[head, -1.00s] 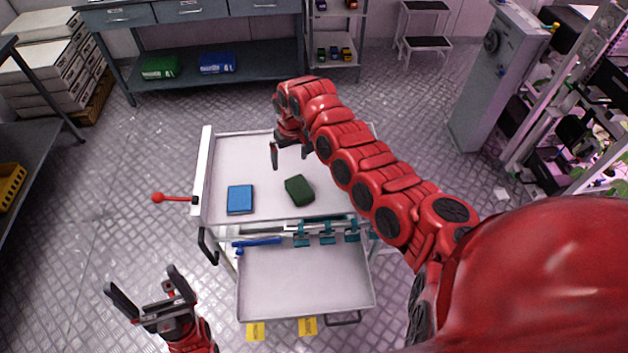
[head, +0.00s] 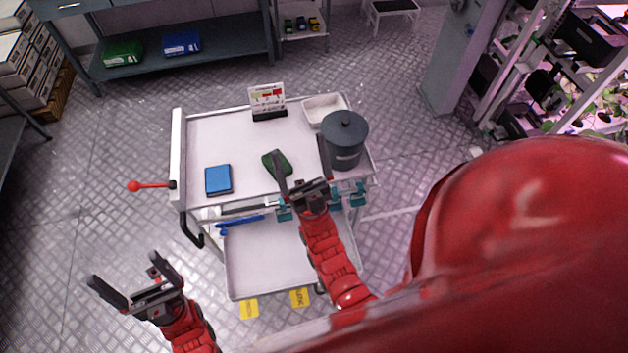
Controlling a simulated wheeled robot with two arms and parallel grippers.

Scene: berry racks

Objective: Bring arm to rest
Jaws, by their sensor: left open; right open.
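My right gripper (head: 301,168) is open and empty over the front part of the cart top (head: 225,140). Its left finger overlaps the dark green sponge (head: 272,160) in the picture; I cannot tell whether they touch. Its right finger shows in front of the dark lidded pot (head: 345,140). My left gripper (head: 130,276) is open and empty at the lower left, over the floor beside the cart. A blue sponge (head: 218,179) lies on the left of the cart top.
A sign in a stand (head: 268,102) and a white tray (head: 322,108) stand at the back of the cart top. A red-knobbed lever (head: 150,186) sticks out left. A cabinet (head: 460,60) and plant racks (head: 570,90) stand right.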

